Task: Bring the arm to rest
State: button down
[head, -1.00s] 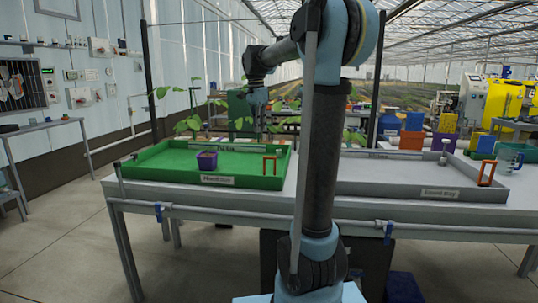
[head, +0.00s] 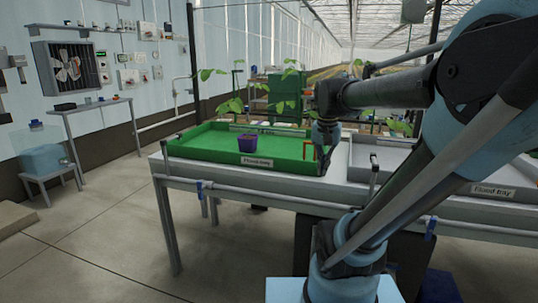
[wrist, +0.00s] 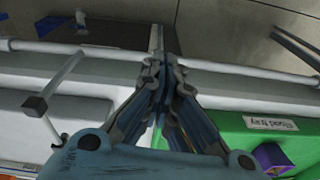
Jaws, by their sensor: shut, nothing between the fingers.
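My gripper (head: 322,168) hangs at the end of my arm in the head view, near the right end of the green tray (head: 205,155). In the wrist view my gripper (wrist: 160,70) has its fingers together and nothing between them. The fingers appear over the table's front edge, between the green tray (wrist: 228,135) and the grey tray (wrist: 60,142). I cannot tell its exact height. My upper arm and forearm cross the right side of the head view.
A purple pot (head: 247,144) stands in the green tray. The grey tray (head: 375,160) lies to the right, partly behind my arm. A pipe rail (head: 250,196) runs along the table front. A side bench (head: 85,106) stands at left.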

jog(key=s+f+n, duration=0.5)
jog(key=s+f, duration=0.6)
jog(key=f, duration=0.3)
jog(key=shift+d+t, duration=0.3)
jog(key=shift+d, duration=0.15)
jog(key=shift+w+f, duration=0.2)
jog(key=shift+w, duration=0.2)
